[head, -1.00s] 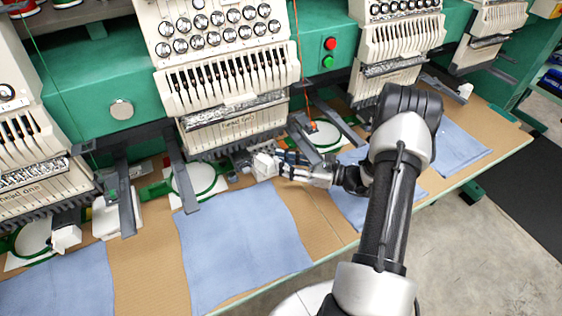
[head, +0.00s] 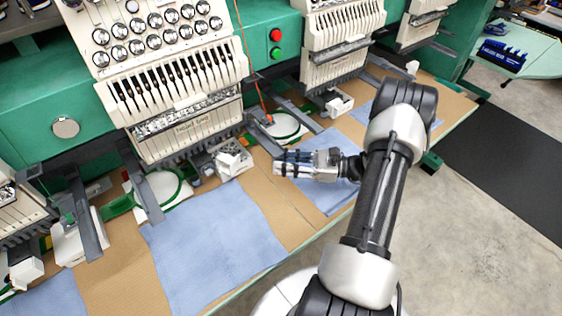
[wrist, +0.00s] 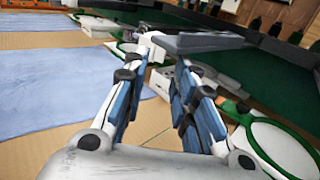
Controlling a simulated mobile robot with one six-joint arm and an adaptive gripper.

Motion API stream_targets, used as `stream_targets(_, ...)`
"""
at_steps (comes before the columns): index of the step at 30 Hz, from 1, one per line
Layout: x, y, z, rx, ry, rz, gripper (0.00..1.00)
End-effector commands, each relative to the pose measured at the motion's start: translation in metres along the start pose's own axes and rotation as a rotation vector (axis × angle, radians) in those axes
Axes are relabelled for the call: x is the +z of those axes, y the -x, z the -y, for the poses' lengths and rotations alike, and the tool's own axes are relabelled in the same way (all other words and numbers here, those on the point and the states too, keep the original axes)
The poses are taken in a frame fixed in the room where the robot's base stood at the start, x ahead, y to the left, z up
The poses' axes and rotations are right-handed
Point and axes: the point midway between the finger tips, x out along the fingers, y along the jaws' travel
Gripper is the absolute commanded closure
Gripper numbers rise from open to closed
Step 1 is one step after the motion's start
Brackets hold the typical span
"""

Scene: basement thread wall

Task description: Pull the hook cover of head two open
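The middle head, head two (head: 185,115), carries a name label that is hard to read. In the wrist view the fingers (wrist: 165,65) stand apart with nothing held. A white block (wrist: 158,82), probably this cover, shows beyond and between them.
Blue cloths (head: 215,235) lie on the tan table. A green hoop (head: 160,188) is left of the cover and another (head: 288,127) is behind my gripper. Grey bracket arms (head: 148,195) stick out near the hoops. Free floor (head: 470,210) is at the right.

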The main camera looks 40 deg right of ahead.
Motion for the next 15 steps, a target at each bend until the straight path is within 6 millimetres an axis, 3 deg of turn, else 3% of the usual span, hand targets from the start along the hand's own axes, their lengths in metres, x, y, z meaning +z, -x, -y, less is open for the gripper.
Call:
stream_targets(5,-0.001,0.005,-0.007,-0.044,-0.148,0.014,0.61)
stream_targets(7,-0.003,0.010,-0.014,-0.090,-0.312,0.034,0.57)
stream_targets(15,-0.010,0.030,-0.055,-0.292,-1.171,0.221,0.57)
